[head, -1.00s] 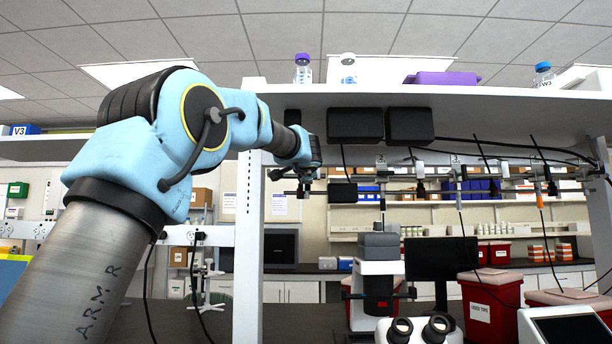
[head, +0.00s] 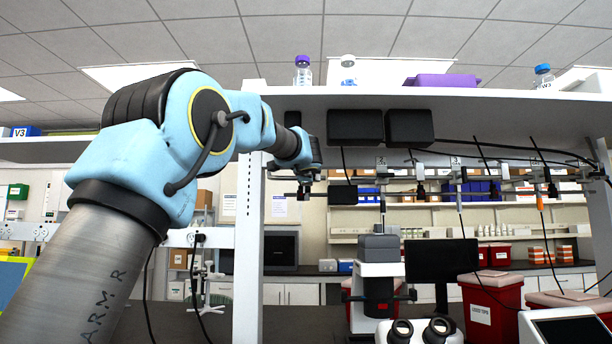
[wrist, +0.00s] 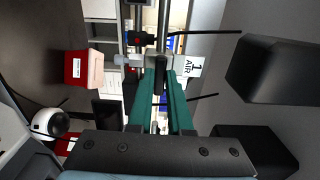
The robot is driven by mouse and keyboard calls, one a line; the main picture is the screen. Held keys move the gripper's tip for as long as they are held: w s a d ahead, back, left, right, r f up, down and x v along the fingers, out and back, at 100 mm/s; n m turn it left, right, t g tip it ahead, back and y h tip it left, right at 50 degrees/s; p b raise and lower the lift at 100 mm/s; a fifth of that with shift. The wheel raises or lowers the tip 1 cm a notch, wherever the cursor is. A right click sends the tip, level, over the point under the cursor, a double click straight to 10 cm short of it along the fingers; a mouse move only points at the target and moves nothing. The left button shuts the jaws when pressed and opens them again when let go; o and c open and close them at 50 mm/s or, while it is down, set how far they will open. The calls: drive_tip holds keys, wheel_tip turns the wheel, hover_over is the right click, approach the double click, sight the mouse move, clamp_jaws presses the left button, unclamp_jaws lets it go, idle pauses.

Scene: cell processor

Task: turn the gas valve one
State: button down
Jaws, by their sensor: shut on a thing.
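In the wrist view, my gripper (wrist: 159,76) has its two teal fingers closed on the dark handle of gas valve one (wrist: 159,84). The handle lies lengthwise between the fingers. A white label (wrist: 191,67) reading "1 AIR" is just right of the fingertips. A grey pipe fitting (wrist: 128,60) is beside the fingertips, with a black and red part (wrist: 138,38) beyond it. In the head view, my gripper (head: 304,189) is small under the shelf, at the left end of the valve row. The handle is too small to make out there.
Other valves (head: 420,188) hang along the pipe to the right, with dangling cables. Black boxes (head: 355,126) are fixed under the white shelf (head: 450,97), close to my wrist. A white post (head: 247,230) stands left of my gripper. A microscope (head: 378,265) stands below.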

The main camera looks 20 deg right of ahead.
drive_tip(key=c, duration=0.8)
unclamp_jaws()
drive_tip(key=shift+c, duration=0.2)
drive_tip(key=b+v, duration=0.5)
drive_tip(key=v, duration=0.5)
drive_tip(key=shift+s+a, duration=0.2)
drive_tip(key=shift+s, duration=0.15)
